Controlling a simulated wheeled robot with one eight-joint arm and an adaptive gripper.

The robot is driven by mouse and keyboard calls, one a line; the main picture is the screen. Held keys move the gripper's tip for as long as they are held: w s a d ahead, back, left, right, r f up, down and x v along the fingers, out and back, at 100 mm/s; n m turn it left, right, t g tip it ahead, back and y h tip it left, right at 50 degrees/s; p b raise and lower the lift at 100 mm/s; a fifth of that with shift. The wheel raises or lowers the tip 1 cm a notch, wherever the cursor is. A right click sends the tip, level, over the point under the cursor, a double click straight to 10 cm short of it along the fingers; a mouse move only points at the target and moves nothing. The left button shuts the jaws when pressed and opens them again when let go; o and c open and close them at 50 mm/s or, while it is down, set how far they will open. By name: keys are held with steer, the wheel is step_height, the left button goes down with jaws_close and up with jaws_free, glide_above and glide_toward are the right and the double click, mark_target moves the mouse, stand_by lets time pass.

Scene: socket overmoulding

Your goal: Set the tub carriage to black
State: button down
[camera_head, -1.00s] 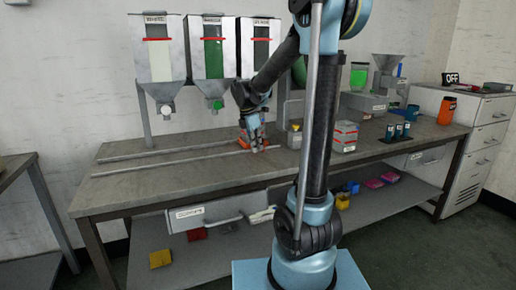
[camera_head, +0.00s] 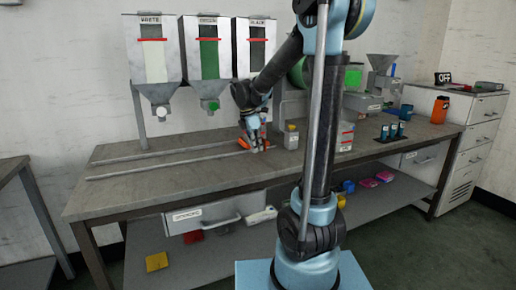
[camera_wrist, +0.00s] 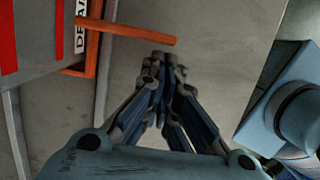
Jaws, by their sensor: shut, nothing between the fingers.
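The tub carriage appears to be the orange part (camera_head: 243,143) at the right end of the bench rails, mostly hidden by my gripper and wrist. In the wrist view an orange bracket with a partly readable label and a thin orange bar (camera_wrist: 140,34) show at the top. My gripper (camera_head: 257,149) is low over the bench beside the orange part. In the wrist view its fingers (camera_wrist: 163,62) are shut and empty, close to the bar's free end; I cannot tell whether they touch. The black hopper (camera_head: 257,53) hangs behind my arm; the green hopper (camera_head: 209,60) and white hopper (camera_head: 153,60) are left of it.
Two rails (camera_head: 150,168) run left along the bench, with clear bench in front. A small bottle (camera_head: 291,137) stands right of my gripper. Dark cups (camera_head: 392,131) and an orange jar (camera_head: 440,110) are farther right. A grey body with red bands (camera_wrist: 35,40) fills the wrist view's upper left.

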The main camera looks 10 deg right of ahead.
steer(key=a, duration=0.1)
steer(key=s+a, duration=0.1)
steer(key=a, duration=0.1)
steer(key=shift+a+r, duration=0.1)
steer(key=shift+r, duration=0.05)
steer(key=w+v, duration=0.1)
steer(key=v, duration=0.7)
steer(key=s+d+m, duration=0.5)
steer(key=s+d, duration=0.1)
steer(key=s, duration=0.3)
steer(key=s+d+f+m+y, duration=0.1)
steer(key=s+d+f+m, duration=0.1)
steer(key=s+f+m, duration=0.3)
steer(key=s+d+f+m+t, duration=0.1)
steer(key=s+d+f+m, duration=0.2)
steer(key=s+f+m, duration=0.2)
steer(key=s+d+f+m+y, duration=0.1)
steer(key=s+d+f+m, duration=0.1)
steer(key=s+f+m, duration=0.4)
steer(key=s+f, duration=0.1)
steer(key=s, duration=0.3)
steer(key=shift+s+d+y, duration=0.25)
steer(key=shift+d+y, duration=0.05)
steer(key=shift+f, duration=0.15)
